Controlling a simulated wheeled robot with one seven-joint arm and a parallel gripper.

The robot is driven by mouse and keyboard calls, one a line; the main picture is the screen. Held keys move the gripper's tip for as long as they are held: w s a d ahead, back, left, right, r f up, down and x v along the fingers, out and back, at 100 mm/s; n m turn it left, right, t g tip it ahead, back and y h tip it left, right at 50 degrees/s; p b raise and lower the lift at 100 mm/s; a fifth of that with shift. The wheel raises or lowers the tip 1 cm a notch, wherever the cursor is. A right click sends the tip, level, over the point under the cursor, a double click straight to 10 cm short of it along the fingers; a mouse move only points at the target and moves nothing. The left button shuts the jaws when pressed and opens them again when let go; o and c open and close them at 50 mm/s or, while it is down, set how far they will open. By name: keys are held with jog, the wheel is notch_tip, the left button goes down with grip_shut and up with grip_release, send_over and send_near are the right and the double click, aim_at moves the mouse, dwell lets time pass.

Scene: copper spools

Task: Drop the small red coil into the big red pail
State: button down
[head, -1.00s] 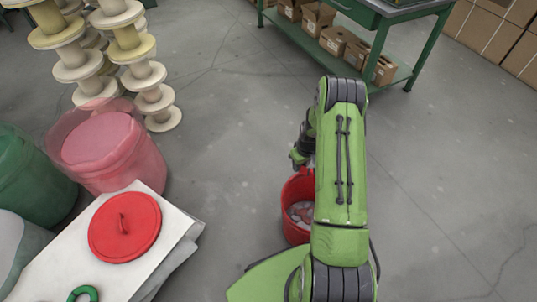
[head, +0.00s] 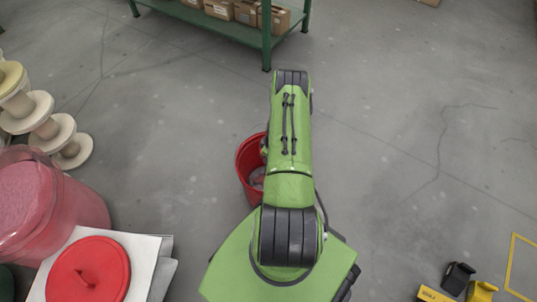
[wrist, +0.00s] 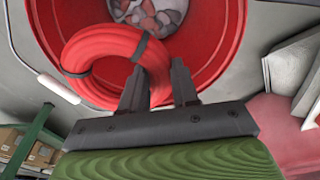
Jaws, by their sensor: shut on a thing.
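My gripper (wrist: 158,88) is shut on the small red coil (wrist: 100,39), a ring with dark bands, on its right side in the wrist view. The coil hangs over the open mouth of the red pail (wrist: 218,45); I cannot tell how high it is above the rim. Grey and reddish lumps (wrist: 150,14) lie inside the pail. In the head view the red pail (head: 247,168) stands on the floor, partly behind my green arm. My gripper and the coil are mostly hidden there by the arm.
A translucent pink barrel (head: 70,205) and a pale table (head: 150,250) with a red lid (head: 90,272) stand at left. Stacked spools (head: 50,130) are behind them. A green bench (head: 225,22) with boxes is at the back. The floor at right is mostly clear.

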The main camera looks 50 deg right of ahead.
jog(key=c, duration=0.8)
grip_release()
jog(key=r+p, duration=0.2)
jog(key=r, duration=0.3)
jog(key=s+r+p, duration=0.1)
jog(key=r, duration=0.4)
jog(key=s+r+p, duration=0.1)
jog(key=r+p, duration=0.1)
jog(key=r, duration=0.3)
jog(key=shift+s+d+r+p, duration=0.15)
jog(key=shift+d+r+p, duration=0.1)
jog(key=shift+p, duration=0.1)
